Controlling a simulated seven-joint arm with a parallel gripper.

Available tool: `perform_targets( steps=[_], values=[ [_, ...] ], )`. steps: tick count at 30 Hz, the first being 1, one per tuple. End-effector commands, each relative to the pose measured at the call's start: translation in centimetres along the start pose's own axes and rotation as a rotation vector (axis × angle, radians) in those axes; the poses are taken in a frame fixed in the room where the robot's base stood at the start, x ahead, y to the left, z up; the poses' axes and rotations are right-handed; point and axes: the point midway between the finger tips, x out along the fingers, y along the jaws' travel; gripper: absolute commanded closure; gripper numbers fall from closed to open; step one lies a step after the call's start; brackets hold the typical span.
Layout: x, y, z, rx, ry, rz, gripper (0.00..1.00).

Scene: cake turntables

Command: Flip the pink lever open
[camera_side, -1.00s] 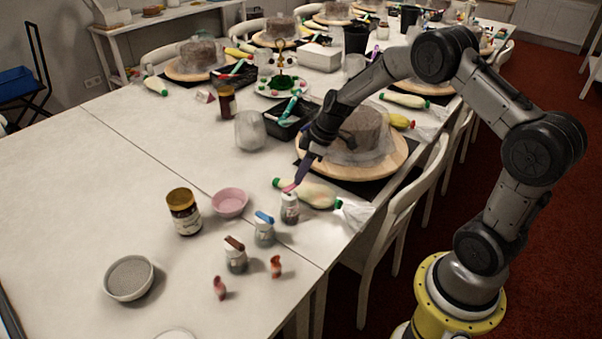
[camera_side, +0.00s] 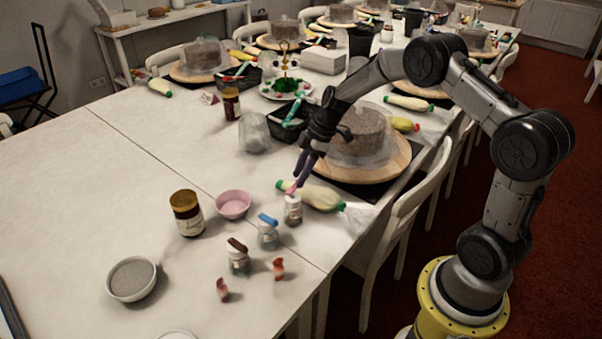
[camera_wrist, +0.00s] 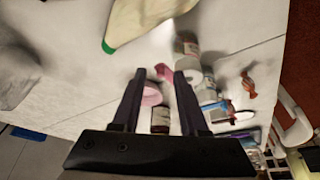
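The pink lever (camera_side: 292,188) sits on top of a small jar (camera_side: 293,212) near the table's right edge. In the wrist view the pink lever (camera_wrist: 164,72) shows close to the line between my fingertips, beside its jar (camera_wrist: 188,66). My gripper (camera_side: 301,180) points down just above the lever. In the wrist view the two dark fingers of my gripper (camera_wrist: 160,74) stand apart with nothing clamped between them. I cannot tell whether a fingertip touches the lever.
A blue-lever jar (camera_side: 268,236) and a brown-lever jar (camera_side: 238,261) stand nearer the front. A pink bowl (camera_side: 233,205) and a brown jar (camera_side: 186,214) are to the left. A piping bag (camera_side: 318,196) lies close behind.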

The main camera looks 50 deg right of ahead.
Motion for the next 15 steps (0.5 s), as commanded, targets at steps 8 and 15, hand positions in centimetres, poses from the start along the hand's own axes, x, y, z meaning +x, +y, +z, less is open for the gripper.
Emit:
perform_targets(
  steps=[8, 15],
  values=[
    [-0.5, 0.0, 0.0, 0.000, 0.001, 0.001, 0.57],
    [-4.4, 0.1, 0.0, 0.000, 0.001, 0.004, 0.57]
  ],
)
